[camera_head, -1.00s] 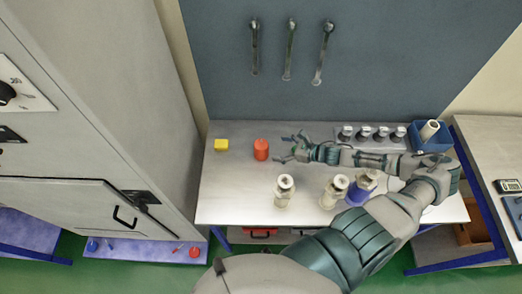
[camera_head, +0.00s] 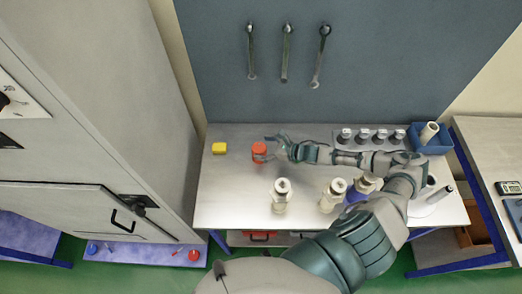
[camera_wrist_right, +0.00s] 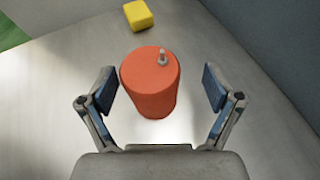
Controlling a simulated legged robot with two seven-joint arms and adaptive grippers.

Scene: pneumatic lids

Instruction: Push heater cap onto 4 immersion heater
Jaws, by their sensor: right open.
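An orange-red cylinder (camera_head: 259,150) with a small metal pin on top stands upright on the bench; it also shows in the right wrist view (camera_wrist_right: 150,85). It may be the heater cap, but I cannot tell for sure. My right gripper (camera_head: 270,150) is open, with its fingers on either side of the cylinder. In the right wrist view a gap shows between the cylinder and each finger. A row of several dark-topped metallic cylinders (camera_head: 362,136), possibly the immersion heaters, stands at the back right, partly behind my arm. My left gripper is not in view.
A yellow block (camera_head: 219,148) lies left of the cylinder. Cream fittings (camera_head: 281,193) stand at the front, some near my right arm. A blue bin (camera_head: 431,137) is at the back right. A grey cabinet (camera_head: 90,110) borders the left. The bench's left front is clear.

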